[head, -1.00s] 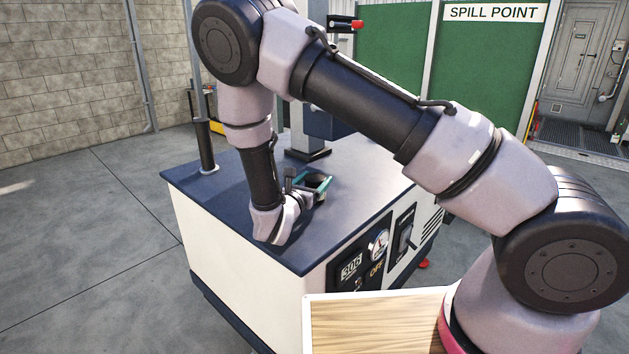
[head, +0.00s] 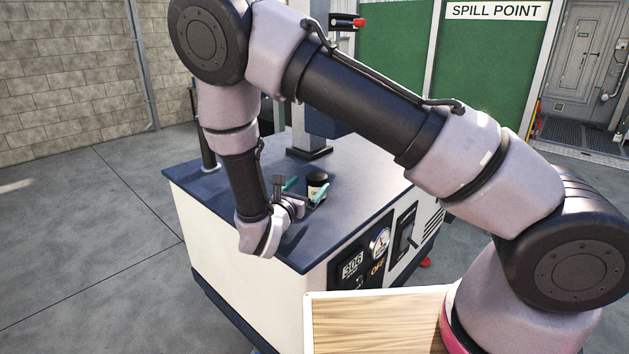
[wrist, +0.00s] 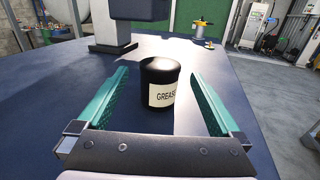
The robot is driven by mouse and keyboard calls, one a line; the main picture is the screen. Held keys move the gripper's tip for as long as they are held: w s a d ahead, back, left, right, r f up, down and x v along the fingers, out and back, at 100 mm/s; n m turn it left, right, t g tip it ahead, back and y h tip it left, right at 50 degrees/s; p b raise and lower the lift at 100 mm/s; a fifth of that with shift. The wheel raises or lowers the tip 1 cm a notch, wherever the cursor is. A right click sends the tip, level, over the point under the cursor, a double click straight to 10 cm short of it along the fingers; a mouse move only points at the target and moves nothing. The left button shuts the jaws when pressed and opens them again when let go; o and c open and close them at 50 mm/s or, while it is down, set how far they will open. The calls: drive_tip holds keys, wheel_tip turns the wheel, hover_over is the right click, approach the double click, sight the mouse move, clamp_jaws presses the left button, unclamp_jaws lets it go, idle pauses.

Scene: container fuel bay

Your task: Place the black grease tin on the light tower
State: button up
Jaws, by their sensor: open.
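The black grease tin (head: 317,184) stands upright on the dark blue top of the light tower (head: 345,200). In the wrist view the tin (wrist: 160,88) shows a cream label reading GREASE. My gripper (head: 305,190) is open, with its green fingers apart. In the wrist view my gripper (wrist: 160,95) points at the tin, with one finger on each side and clear gaps between. The tin's base rests on the deck and neither finger touches it.
The tower's mast base (head: 308,150) stands behind the tin. A dark post (head: 208,150) rises at the deck's left corner. A wooden-topped surface (head: 375,325) is in front. The deck around the tin is mostly bare.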

drive_tip(key=v, duration=0.6)
drive_tip(key=shift+s+a, duration=0.1)
drive_tip(key=shift+s, duration=0.15)
drive_tip(key=s+d+r+m+g, duration=0.2)
drive_tip(key=d+r+m+g, duration=0.5)
drive_tip(key=d+m, duration=0.3)
drive_tip(key=s+d+r+m+g, duration=0.2)
drive_tip(key=d+r+m+g, duration=0.5)
drive_tip(key=d, duration=0.5)
drive_tip(key=s+d+r+m+t+y, duration=0.2)
drive_tip(key=s+r+m+y, duration=0.3)
drive_tip(key=r+m, duration=0.3)
drive_tip(key=s+d+r+m+t+y, duration=0.2)
drive_tip(key=s+r+m+y, duration=0.3)
drive_tip(key=r+m, duration=0.3)
drive_tip(key=shift+r+m+t, duration=0.4)
drive_tip(key=shift+m+t, duration=0.2)
drive_tip(key=shift+m, duration=0.2)
